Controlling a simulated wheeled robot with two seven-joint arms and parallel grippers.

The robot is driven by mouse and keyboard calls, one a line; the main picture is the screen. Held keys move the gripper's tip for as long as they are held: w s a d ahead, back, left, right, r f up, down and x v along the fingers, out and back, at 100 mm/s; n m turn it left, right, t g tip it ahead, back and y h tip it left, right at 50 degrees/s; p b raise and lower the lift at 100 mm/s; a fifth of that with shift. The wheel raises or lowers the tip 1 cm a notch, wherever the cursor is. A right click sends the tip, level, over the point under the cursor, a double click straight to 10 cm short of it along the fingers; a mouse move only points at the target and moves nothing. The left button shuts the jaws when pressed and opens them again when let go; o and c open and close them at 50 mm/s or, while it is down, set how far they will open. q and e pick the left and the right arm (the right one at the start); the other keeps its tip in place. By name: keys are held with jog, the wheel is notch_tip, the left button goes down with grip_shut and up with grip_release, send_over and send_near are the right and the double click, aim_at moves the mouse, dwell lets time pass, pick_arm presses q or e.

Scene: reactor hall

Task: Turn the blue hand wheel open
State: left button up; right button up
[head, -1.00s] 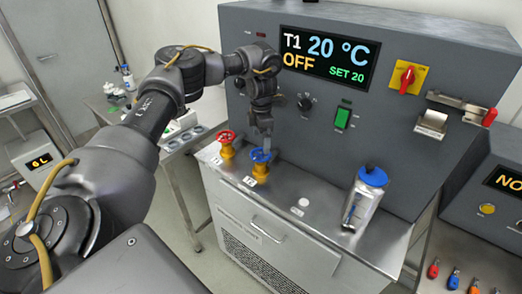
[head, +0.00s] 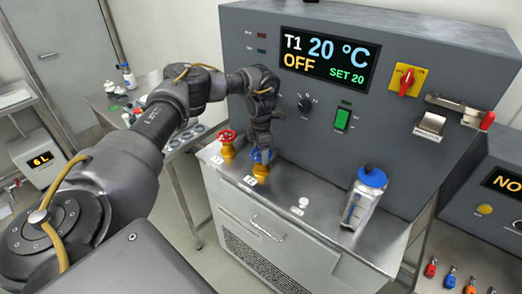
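The blue hand wheel (head: 258,156) sits on a yellow valve body (head: 261,173) on the steel counter, just right of a red hand wheel (head: 227,136). My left gripper (head: 262,150) points down at the blue wheel from above and hides part of it. Its fingers overlap the wheel in the picture; whether they are open or shut on it is too small to tell. My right gripper is not in view.
A grey cabinet panel with a display (head: 328,58) reading T1 20 °C, OFF, SET 20 stands behind the valves. A blue-capped bottle (head: 363,198) stands on the counter to the right. The counter between valves and bottle is mostly clear, with a small white disc.

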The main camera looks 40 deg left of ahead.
pick_arm(q)
jog(key=shift+c, duration=1.2)
jog(key=shift+r+n, duration=0.1)
jog(key=shift+n, duration=0.2)
